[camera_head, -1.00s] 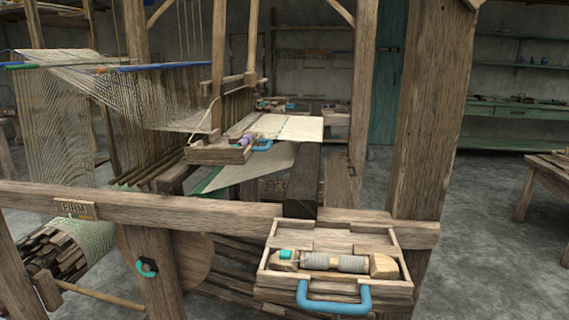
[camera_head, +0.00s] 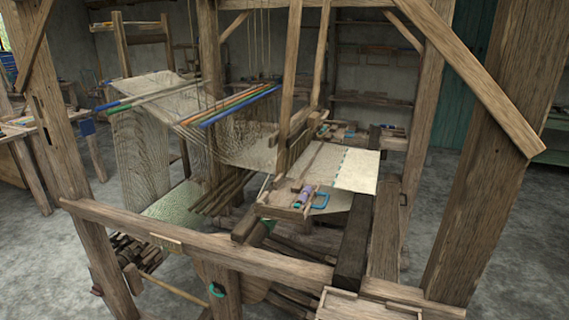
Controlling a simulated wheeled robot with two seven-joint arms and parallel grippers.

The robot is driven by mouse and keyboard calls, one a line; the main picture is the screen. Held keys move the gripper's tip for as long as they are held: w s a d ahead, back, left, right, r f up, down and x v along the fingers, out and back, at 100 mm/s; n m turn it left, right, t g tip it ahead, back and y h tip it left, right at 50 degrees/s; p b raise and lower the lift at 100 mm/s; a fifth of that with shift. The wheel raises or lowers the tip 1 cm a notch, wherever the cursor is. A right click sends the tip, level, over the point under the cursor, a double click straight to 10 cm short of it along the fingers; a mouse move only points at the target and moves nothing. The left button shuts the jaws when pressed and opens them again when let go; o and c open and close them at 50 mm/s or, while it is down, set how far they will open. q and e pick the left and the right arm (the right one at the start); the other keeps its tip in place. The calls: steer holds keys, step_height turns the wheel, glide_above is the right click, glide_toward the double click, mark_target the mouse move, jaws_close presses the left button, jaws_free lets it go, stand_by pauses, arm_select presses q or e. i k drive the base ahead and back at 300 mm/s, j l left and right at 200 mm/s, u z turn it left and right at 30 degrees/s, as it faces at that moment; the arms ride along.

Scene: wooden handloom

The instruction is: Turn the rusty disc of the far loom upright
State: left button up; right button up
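A wooden loom (camera_head: 200,247) fills the middle of the head view, with pale warp threads (camera_head: 138,158) and woven cloth (camera_head: 357,170) on it. I cannot make out a rusty disc for certain. A small dark reddish piece (camera_head: 97,290) shows low on the left front post, too small to tell what it is. Neither of my grippers is in view.
A tray (camera_head: 292,211) with a purple spool and blue handle rests on the loom. Another wooden box (camera_head: 345,300) is cut off at the bottom edge. Thick posts and a diagonal brace (camera_head: 465,75) stand at right.

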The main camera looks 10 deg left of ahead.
mark_target(97, 290)
steer(key=k+j+u, duration=0.15)
steer(key=j+u, duration=0.2)
steer(key=j, duration=0.25)
steer(key=j+u, duration=0.4)
steer(key=j, duration=0.2)
steer(key=k, duration=0.05)
